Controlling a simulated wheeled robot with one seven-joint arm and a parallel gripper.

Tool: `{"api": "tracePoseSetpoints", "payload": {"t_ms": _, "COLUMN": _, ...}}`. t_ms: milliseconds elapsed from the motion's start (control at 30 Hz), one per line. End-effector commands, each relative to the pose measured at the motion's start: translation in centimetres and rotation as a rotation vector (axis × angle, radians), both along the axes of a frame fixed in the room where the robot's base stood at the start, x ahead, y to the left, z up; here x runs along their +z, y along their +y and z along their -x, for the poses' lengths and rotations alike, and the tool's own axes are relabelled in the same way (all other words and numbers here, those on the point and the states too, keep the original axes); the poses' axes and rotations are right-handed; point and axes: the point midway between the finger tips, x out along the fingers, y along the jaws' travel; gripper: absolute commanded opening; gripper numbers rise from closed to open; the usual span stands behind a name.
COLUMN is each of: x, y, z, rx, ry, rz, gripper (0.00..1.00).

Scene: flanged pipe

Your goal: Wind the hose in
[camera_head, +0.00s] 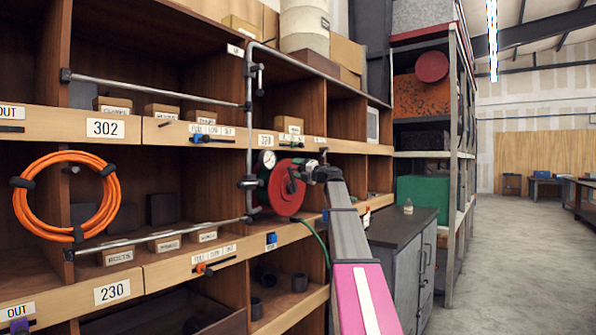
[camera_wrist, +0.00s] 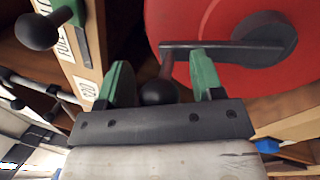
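The hose reel (camera_head: 284,188) is a red disc on the shelf front, with a green hose (camera_head: 318,238) hanging from its lower right. In the wrist view the red reel face (camera_wrist: 215,70) fills the upper right. Its dark crank arm (camera_wrist: 215,48) points left from the hub, and a crank handle with a round black knob (camera_wrist: 159,92) stands out from its end. My gripper (camera_wrist: 160,62) is open, its two green fingers on either side of the handle, with visible gaps to the knob. In the head view my gripper (camera_head: 322,173) is at the reel's right side.
A pressure gauge (camera_head: 267,159) and a vertical pipe (camera_head: 249,120) stand beside the reel. An orange coiled hose (camera_head: 66,196) hangs at the left. Another black knob (camera_wrist: 38,31) shows at the upper left of the wrist view. A grey cabinet (camera_head: 400,255) stands right of my arm; open floor lies beyond.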

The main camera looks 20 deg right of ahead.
Motion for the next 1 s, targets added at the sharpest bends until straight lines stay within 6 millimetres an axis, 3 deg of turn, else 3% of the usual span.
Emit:
{"api": "tracePoseSetpoints", "payload": {"t_ms": 167, "x": -0.2, "y": -0.5, "z": 0.7, "rx": 0.000, "ry": 0.000, "rz": 0.000, "gripper": 0.61}}
{"api": "tracePoseSetpoints", "payload": {"t_ms": 700, "x": -1.9, "y": -6.3, "z": 7.3, "rx": -0.002, "ry": 0.000, "rz": 0.000, "gripper": 0.61}}
{"api": "tracePoseSetpoints", "payload": {"t_ms": 1000, "x": -2.1, "y": -7.0, "z": 8.0, "rx": 0.000, "ry": 0.000, "rz": 0.000, "gripper": 0.61}}
